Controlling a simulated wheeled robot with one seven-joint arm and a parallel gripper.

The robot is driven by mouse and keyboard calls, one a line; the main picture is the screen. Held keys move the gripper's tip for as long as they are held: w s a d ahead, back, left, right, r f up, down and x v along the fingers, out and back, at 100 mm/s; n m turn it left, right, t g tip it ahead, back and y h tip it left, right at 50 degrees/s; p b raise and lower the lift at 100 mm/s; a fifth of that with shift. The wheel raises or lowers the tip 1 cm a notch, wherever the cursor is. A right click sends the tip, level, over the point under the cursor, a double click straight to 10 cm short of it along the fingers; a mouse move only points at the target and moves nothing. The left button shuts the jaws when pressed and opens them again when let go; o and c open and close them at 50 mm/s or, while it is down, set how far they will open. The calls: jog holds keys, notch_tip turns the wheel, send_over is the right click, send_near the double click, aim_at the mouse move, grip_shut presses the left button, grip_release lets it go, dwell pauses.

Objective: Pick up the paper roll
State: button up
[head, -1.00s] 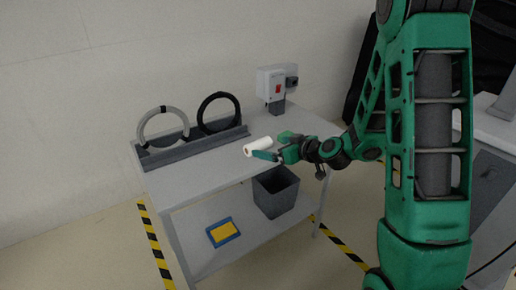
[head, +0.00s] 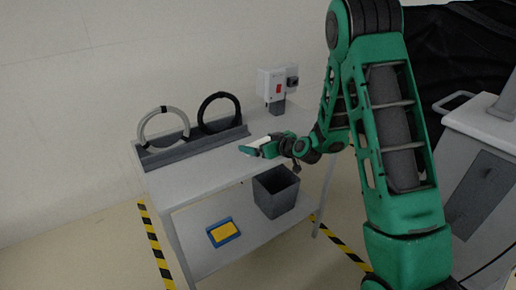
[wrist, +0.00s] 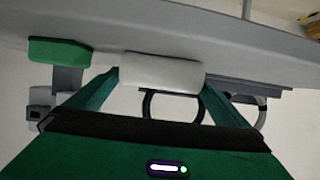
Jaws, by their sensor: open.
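The white paper roll (wrist: 162,71) lies on the cart's top in the wrist view, spanning the gap between my two fingertips. In the head view, the paper roll (head: 262,140) is mostly hidden behind my gripper (head: 257,148), with only a thin white part showing. My gripper also shows in the wrist view (wrist: 161,82), its green fingers spread apart at the roll's two ends. I cannot tell whether the fingers touch it.
The grey cart (head: 195,181) carries a rack (head: 193,147) with two rings. A switch box (head: 277,82) stands at the back. A green block (wrist: 59,51) lies left of the roll in the wrist view. A grey bin (head: 277,195) is underneath.

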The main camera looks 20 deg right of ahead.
jog(key=shift+w+a+f, duration=0.1)
jog(key=shift+w+f, duration=0.05)
jog(key=shift+w, duration=0.15)
jog(key=shift+c, duration=0.3)
jog(key=c, duration=1)
jog(key=shift+o, duration=0.2)
